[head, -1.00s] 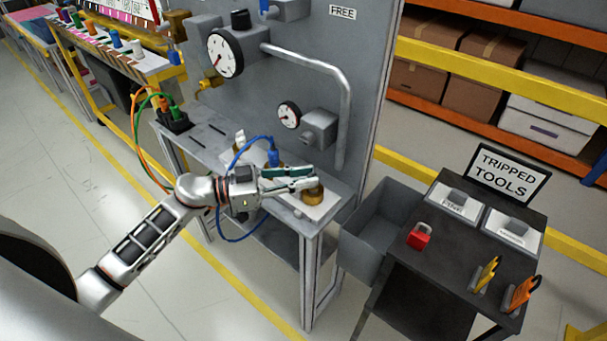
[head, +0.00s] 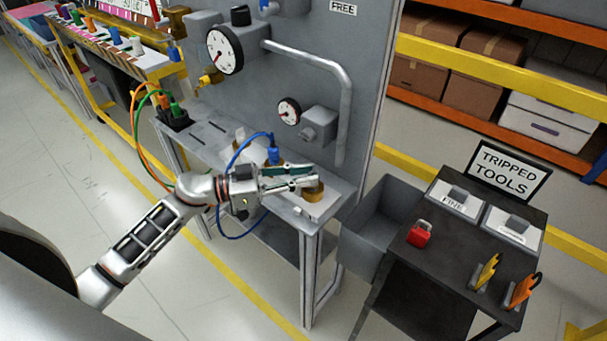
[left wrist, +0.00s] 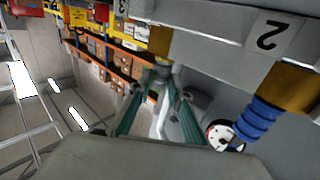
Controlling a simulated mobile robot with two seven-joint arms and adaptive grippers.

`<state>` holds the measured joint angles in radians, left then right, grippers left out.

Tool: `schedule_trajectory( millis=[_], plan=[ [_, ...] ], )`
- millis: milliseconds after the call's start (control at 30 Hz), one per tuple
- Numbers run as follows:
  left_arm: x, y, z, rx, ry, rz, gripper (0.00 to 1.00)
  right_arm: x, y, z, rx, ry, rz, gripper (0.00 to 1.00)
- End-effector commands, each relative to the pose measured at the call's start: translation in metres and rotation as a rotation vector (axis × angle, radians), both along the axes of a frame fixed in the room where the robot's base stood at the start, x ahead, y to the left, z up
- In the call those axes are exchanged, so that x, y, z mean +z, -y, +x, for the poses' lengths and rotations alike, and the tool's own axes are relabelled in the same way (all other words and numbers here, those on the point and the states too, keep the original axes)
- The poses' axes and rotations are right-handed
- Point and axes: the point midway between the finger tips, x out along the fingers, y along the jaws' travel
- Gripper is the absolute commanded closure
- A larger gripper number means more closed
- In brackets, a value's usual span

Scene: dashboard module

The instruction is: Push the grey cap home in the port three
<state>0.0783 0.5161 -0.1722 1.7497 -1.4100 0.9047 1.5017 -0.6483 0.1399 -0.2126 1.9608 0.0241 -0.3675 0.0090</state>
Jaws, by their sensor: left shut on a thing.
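My left gripper (head: 316,176) has its green fingers over the right end of a pale port block (head: 318,208) on the grey bench. Its fingertips are just above and beside the brass port at that end (head: 313,192), whose number I cannot read. The fingers are shut on a small grey piece, apparently the grey cap (left wrist: 163,70), mostly hidden between the tips. I cannot tell whether it touches the port. A blue plug (head: 273,155) with a blue cable stands in another brass port; the left wrist view shows it (left wrist: 256,118) beside the label 2 (left wrist: 268,32). My right gripper is not in view.
A grey panel with a large gauge (head: 224,49), a small gauge (head: 289,111) and a bent pipe (head: 346,95) rises behind the bench. A grey bin (head: 372,238) and a black table (head: 445,250) with a red padlock (head: 420,233) stand to the right.

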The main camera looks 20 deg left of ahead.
Motion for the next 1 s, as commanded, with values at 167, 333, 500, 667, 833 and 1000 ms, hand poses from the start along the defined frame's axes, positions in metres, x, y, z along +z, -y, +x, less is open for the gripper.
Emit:
schedule_trajectory(
  millis=[167,333,500,667,833,1000],
  plan=[
    [-0.0011,0.0001,0.0001,0.0,0.001,-0.001,1.0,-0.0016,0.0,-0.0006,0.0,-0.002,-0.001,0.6],
    [-0.0023,0.0,0.0001,0.0,0.001,-0.001,1.0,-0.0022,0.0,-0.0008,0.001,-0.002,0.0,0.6],
    [-0.0036,0.0,0.0001,0.0,0.0,-0.001,1.0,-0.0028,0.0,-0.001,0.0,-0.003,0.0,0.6],
    [-0.0047,0.0,0.0001,0.0,0.0,-0.001,1.0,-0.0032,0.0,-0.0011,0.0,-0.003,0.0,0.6],
    [-0.0059,0.0,0.0001,0.0,0.0,-0.001,1.0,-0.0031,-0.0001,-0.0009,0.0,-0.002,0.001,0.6],
    [-0.0072,0.0,0.0001,0.0,0.0,-0.001,1.0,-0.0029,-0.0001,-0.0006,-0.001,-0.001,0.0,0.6]
  ],
)
